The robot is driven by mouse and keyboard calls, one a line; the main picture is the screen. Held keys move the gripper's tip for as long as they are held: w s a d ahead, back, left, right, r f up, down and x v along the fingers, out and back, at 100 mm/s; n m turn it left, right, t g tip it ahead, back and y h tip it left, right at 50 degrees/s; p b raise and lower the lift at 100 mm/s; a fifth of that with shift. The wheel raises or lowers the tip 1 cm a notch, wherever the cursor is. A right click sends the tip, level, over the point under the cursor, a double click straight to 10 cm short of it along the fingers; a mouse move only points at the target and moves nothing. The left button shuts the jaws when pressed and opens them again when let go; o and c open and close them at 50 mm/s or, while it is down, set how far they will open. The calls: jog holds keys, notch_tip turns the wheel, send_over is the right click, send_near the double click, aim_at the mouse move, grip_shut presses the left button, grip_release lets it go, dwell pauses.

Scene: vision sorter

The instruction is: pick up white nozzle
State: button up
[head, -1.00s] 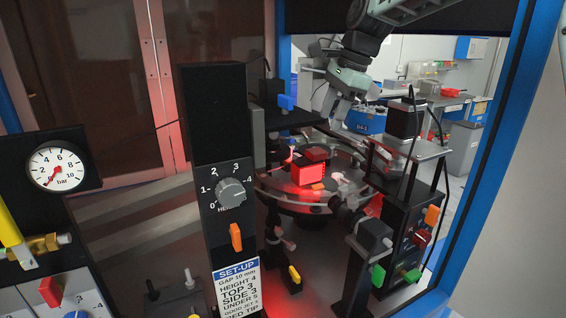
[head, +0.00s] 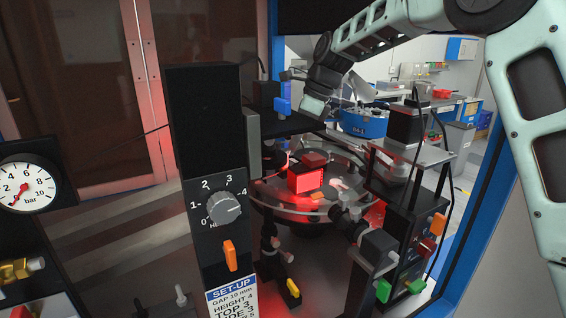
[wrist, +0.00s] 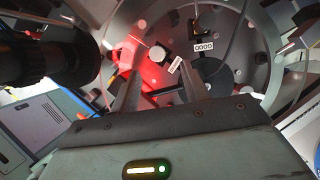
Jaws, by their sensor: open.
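I cannot pick out the white nozzle for certain. A small pale piece (head: 338,184) lies by the turntable's right side in the head view, too small to identify. In the wrist view, a white round piece (wrist: 157,54) shows in red light beyond the fingers, and I cannot tell whether it is the nozzle. My gripper (wrist: 162,88) is open, with nothing seen between its fingers. In the head view my gripper (head: 316,108) is above the back of the turntable (head: 290,204), and its fingertips are hard to make out.
A red-lit block (head: 306,179) stands over the turntable. A black column with a dial (head: 224,209) stands in front left. A camera stand (head: 405,125) and a box with coloured switches (head: 425,245) crowd the right. A blue frame post (head: 490,190) bounds the right side.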

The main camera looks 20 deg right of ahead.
jog(key=shift+a+p+x, duration=0.15)
jog(key=shift+p+x, duration=0.45)
jog(key=shift+x, duration=0.9)
jog(key=shift+a+p+x, duration=0.2)
jog(key=shift+p+x, duration=0.4)
jog(key=shift+x, duration=0.9)
jog(key=shift+r, duration=0.2)
grip_shut()
